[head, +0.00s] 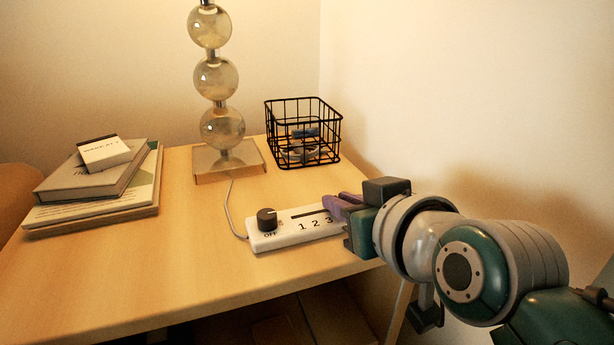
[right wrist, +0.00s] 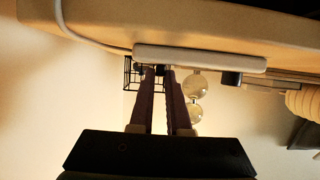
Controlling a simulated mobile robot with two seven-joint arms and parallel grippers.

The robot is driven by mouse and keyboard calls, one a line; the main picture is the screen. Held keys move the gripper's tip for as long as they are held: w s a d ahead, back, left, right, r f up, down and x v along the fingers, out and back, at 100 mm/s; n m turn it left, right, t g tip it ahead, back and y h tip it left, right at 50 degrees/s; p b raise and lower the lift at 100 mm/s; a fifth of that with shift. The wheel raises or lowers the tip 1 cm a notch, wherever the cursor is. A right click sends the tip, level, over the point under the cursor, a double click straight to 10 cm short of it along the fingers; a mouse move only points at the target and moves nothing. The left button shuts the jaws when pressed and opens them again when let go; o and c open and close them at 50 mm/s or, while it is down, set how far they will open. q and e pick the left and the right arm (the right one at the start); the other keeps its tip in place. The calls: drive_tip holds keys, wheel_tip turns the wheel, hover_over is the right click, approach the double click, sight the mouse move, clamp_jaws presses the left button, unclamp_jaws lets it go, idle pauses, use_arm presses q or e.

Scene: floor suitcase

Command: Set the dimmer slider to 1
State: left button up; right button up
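The dimmer (head: 285,238) is a white box on the table, marked OFF, 1, 2, 3 along a dark slot. Its dark round slider knob (head: 266,219) stands at the left end, by OFF. My right gripper (head: 332,204) is at the dimmer's right end, near the 3, with its purple fingers a little apart and nothing seen held. In the right wrist view the picture is upside down: the fingers point at one end of the dimmer (right wrist: 190,57), and the knob (right wrist: 231,78) is away to the right. I cannot tell whether the fingers touch the dimmer. My left gripper is not in view.
A lamp with glass balls (head: 216,78) stands behind the dimmer, its cord running to the dimmer's left end. A black wire basket (head: 303,132) is at the back right. Stacked books (head: 95,180) lie at the left. The table front (head: 160,275) is clear.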

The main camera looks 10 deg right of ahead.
clamp_jaws()
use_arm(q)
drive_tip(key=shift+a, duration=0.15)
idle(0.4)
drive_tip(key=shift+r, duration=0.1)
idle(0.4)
